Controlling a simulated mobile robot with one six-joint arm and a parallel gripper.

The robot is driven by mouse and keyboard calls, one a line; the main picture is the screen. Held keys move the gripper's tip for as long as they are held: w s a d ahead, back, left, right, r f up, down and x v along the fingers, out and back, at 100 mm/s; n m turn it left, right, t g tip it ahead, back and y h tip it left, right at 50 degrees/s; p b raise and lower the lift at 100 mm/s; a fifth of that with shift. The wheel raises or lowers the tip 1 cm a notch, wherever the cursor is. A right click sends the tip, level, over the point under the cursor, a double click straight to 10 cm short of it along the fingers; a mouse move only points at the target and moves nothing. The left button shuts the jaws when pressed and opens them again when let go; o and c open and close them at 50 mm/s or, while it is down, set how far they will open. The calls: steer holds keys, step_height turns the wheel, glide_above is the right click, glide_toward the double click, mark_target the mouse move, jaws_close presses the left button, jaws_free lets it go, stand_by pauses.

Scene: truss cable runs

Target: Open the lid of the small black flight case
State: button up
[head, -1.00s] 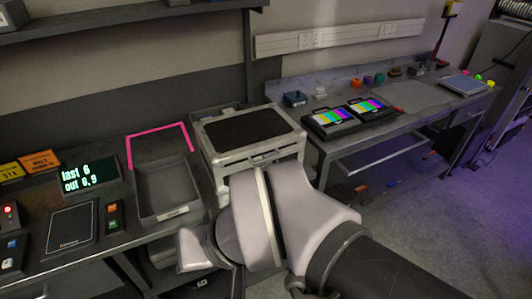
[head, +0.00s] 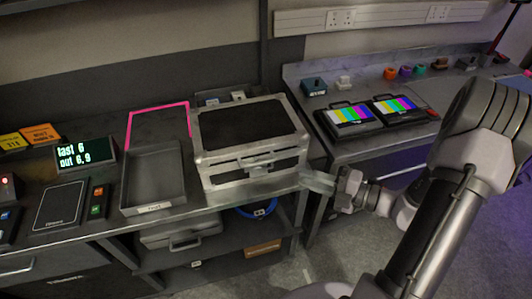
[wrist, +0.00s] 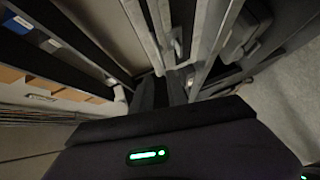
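The small flight case (head: 250,125) has a black top panel, silver edges and a latch with handle (head: 258,165) on its front face. It stands on the left bench at its right end, and its lid is down. My gripper (head: 316,183) is just right of the case's front right corner, near the bench edge, pointing left. It appears apart from the case, with nothing clearly held. In the wrist view my dark fingers (wrist: 161,94) reach up from the palm; the gap between them is too dark to judge. The case is not clearly recognisable there.
A grey tray (head: 153,209) and pink outline (head: 131,126) lie left of the case. A display (head: 84,155) stands further left. The right bench holds two colour-bar monitors (head: 350,116). A silver case (head: 182,238) and blue cable (head: 258,210) are on the lower shelf. Open floor lies in front.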

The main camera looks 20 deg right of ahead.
mark_target(256, 163)
steer(key=shift+s+a+b+x, duration=0.1)
steer(key=shift+b+x, duration=0.95)
steer(key=shift+x, duration=3.05)
steer(key=shift+s+a+b+x, duration=0.15)
steer(key=shift+b+x, duration=0.85)
steer(key=shift+x, duration=3.05)
jaws_close()
